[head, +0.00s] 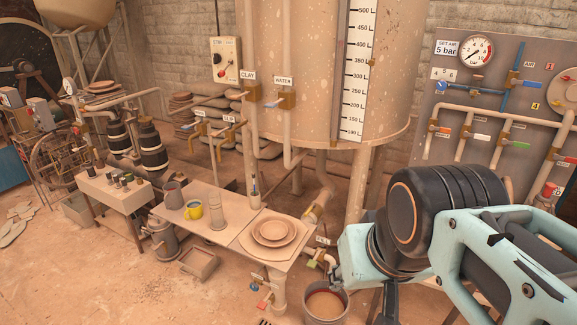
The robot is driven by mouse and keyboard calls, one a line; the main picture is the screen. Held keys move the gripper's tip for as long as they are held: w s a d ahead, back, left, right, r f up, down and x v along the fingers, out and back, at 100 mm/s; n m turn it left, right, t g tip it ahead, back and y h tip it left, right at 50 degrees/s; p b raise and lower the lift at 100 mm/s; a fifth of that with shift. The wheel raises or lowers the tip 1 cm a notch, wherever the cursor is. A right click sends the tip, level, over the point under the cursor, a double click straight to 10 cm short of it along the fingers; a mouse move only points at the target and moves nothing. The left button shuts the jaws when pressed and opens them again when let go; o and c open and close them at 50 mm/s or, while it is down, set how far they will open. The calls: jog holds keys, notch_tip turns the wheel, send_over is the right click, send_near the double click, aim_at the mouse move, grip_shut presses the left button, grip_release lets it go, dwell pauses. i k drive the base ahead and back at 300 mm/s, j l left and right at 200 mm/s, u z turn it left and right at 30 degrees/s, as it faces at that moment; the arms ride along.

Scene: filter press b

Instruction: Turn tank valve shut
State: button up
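The large beige tank (300,60) with a litre scale (356,75) stands on legs in the middle. Low beneath it, beside a small label (323,240), is a pipe outlet with a small green-handled valve (314,264); its lettering is too small to read, so I cannot tell for sure that it is the tank valve. A bucket of brownish liquid (325,304) stands below the outlet. My pale blue and black arm fills the lower right. The dark part at its lower end, which looks like my gripper (384,303), is right of the bucket; its fingers are mostly hidden.
Pipes labelled CLAY (249,77) and WATER (283,80) have their own valves. A gauge panel (430,160) with several coloured valves is at right. Floor is free at lower left.

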aim_at(310, 209)
jog(key=i+j+z, duration=0.2)
jog(key=i, duration=0.3)
jog(key=i+j+z, duration=0.2)
jog(key=i, duration=0.3)
jog(key=l, duration=0.1)
